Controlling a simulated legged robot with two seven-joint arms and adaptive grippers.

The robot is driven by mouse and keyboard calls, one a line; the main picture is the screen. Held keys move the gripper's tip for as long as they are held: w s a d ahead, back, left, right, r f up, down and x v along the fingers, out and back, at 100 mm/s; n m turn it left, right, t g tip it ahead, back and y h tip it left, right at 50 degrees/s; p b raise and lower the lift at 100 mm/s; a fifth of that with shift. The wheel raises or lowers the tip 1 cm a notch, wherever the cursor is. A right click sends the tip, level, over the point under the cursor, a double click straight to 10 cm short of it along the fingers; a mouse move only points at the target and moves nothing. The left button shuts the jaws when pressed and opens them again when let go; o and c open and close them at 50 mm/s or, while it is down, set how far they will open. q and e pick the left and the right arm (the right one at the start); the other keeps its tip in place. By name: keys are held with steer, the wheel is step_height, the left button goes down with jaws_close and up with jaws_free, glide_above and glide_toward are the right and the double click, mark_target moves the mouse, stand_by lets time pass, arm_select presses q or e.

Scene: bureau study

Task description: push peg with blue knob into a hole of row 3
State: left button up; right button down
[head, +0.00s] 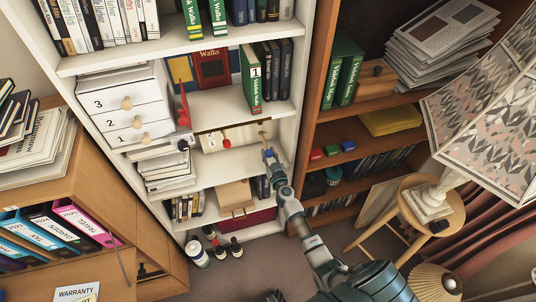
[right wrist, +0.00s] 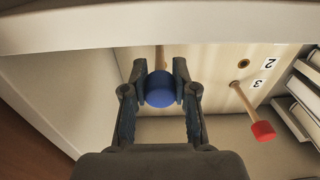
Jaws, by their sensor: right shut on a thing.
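My right gripper (head: 269,153) reaches into the white bookcase and is shut on the blue knob (right wrist: 160,89) of a peg. The peg's pale shaft (right wrist: 160,58) runs from the knob toward the cream board (right wrist: 200,65). Whether its tip is in a hole is hidden. A red-knobbed peg (right wrist: 262,130) stands out from the board by the label 3 (right wrist: 257,84); an open hole (right wrist: 243,63) is by the label 2 (right wrist: 270,64). The board also shows in the head view (head: 240,134). A dark piece at the bottom edge may be my left gripper (head: 275,297).
A white shelf edge (right wrist: 100,32) crosses the right wrist view close above the gripper. White drawers (head: 125,103) stand left of the board, with stacked books (head: 167,170) below. A brown bookcase (head: 312,100) is to the right.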

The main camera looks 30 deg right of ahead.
steer(key=shift+s+d, duration=0.25)
steer(key=shift+s, duration=0.25)
steer(key=shift+s+a+r+p, duration=0.1)
steer(key=shift+s+a+p, duration=0.45)
steer(key=shift+s, duration=0.35)
steer(key=shift+p+v, duration=0.3)
steer(key=shift+v, duration=0.6)
arm_select(q)
steer(key=shift+w+r, duration=0.25)
steer(key=shift+r, duration=1)
arm_select(e)
steer(key=shift+v, duration=0.9)
arm_select(q)
steer(key=shift+d, duration=0.1)
arm_select(e)
steer(key=shift+d, duration=0.1)
